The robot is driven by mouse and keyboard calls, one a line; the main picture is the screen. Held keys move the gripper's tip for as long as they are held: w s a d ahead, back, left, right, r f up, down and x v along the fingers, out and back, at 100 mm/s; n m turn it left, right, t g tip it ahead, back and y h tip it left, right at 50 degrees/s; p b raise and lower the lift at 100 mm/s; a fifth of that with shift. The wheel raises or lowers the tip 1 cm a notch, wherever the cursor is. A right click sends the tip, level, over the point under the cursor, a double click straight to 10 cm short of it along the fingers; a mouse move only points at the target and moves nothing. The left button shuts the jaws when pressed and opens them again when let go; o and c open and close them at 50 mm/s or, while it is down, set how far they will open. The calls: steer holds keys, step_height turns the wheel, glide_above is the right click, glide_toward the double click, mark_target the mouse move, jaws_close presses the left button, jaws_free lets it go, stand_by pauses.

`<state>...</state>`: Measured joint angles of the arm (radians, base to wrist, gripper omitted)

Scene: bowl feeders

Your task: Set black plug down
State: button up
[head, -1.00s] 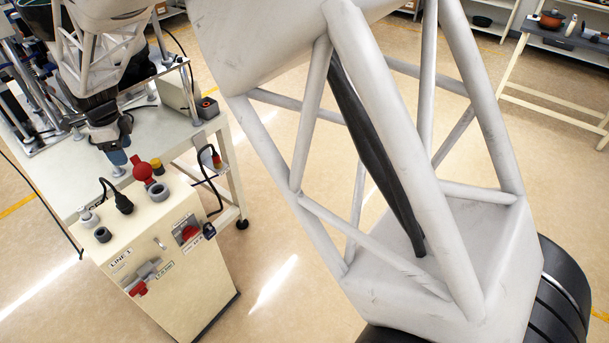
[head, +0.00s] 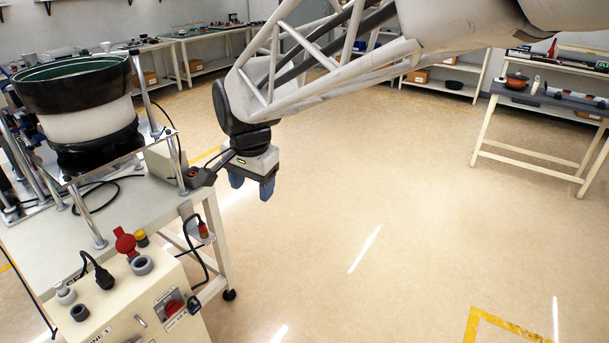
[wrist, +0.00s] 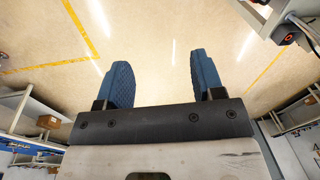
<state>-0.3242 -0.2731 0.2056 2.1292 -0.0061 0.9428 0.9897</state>
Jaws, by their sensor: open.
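The black plug (head: 104,276) stands on top of the cream cabinet (head: 165,285) at the lower left of the head view, with its black cable arching up and to the left. Whether it sits in a socket or just on the top, I cannot tell. My gripper (head: 252,189) is in mid-air over the floor, beyond and to the right of the cabinet, well apart from the plug. In the wrist view the blue fingers of my gripper (wrist: 166,82) are spread, with only floor seen between them. The plug is not seen in the wrist view.
A bowl feeder (head: 85,110) stands on the table behind. The floor to the right is open, with shelving (head: 540,135) farther back.

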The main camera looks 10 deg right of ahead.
steer(key=s+d+f+n+t, duration=0.1)
steer(key=s+d+n, duration=0.6)
steer(key=s+d, duration=1)
steer(key=s+f, duration=0.1)
steer(key=s, duration=0.3)
steer(key=shift+d+f+h, duration=0.15)
steer(key=shift+f+h, duration=0.05)
steer(key=shift+h, duration=0.1)
